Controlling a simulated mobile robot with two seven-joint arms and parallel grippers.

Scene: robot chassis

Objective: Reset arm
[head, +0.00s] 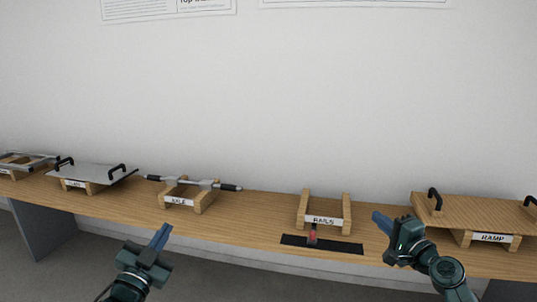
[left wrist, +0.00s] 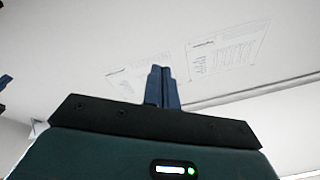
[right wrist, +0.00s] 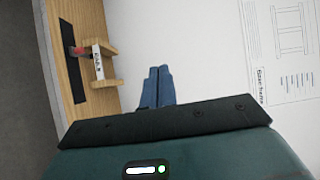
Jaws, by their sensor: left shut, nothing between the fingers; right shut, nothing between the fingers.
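My left gripper (head: 160,237) is raised in front of the bench, at the lower left of the head view. Its blue fingers are shut and empty, as the left wrist view (left wrist: 162,86) shows, pointing at the wall. My right gripper (head: 380,220) is in front of the bench, right of the rails stand in the head view. Its fingers are shut and empty in the right wrist view (right wrist: 157,86). Neither gripper visibly holds anything.
A long wooden bench (head: 240,219) runs along the wall. It bears an axle (head: 195,183) on a stand, a RAILS stand (head: 324,220), a black mat (head: 340,246) with a small red-ended item, a ramp (head: 480,212) and grey plates (head: 90,173) at left. The wall above is clear except for posters.

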